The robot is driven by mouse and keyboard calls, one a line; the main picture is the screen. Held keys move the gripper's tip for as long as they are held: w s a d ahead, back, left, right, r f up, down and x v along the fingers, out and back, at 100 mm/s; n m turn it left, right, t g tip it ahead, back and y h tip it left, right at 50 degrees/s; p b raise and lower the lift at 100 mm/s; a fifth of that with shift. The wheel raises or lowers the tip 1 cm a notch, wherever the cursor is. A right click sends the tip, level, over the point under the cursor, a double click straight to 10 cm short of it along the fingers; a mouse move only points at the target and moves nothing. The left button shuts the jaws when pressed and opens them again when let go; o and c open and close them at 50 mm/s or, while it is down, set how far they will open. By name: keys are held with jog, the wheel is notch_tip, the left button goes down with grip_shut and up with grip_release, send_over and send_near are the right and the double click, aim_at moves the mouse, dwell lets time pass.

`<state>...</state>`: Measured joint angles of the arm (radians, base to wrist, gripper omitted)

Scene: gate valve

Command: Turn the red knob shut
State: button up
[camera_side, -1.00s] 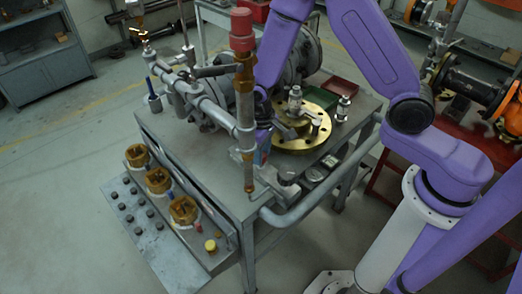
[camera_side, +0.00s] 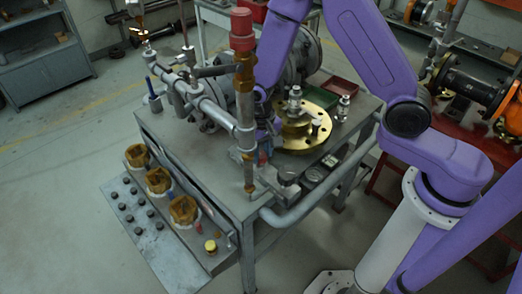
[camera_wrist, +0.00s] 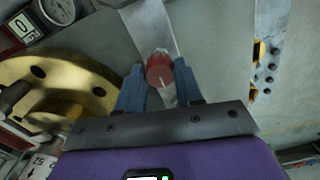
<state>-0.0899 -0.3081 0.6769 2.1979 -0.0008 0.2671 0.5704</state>
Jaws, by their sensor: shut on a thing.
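The red knob (camera_wrist: 159,74) shows in the upper middle of the wrist view, with a thin pale line on its face. My gripper (camera_wrist: 160,67) has its two blue-grey fingers on either side of the knob and is shut on it. In the side view my gripper is mostly hidden behind the upright pipe, so the grip on the knob does not show clearly there.
An upright pipe with a red cap (camera_side: 242,28) stands close in front of my gripper in the side view. A brass flange (camera_side: 307,137) with fittings lies beside it on the grey bench. In the wrist view a round gauge (camera_wrist: 58,10) sits at upper left.

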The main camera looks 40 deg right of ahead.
aim_at(261, 154)
jog(key=o, duration=1)
jog(key=shift+o, duration=0.2)
notch_tip(261, 154, up, 18)
jog(key=shift+f, duration=0.25)
jog(key=shift+s, duration=0.1)
jog(key=s+d+r+n, duration=0.1)
jog(key=s+d+n, duration=0.2)
jog(key=s+n, duration=0.4)
jog(key=s+d+n, duration=0.4)
jog(key=s+n, duration=0.3)
jog(key=s, duration=1)
jog(key=shift+s+d+r+n, duration=0.25)
jog(key=shift+r+n, duration=0.05)
jog(key=shift+r, duration=0.05)
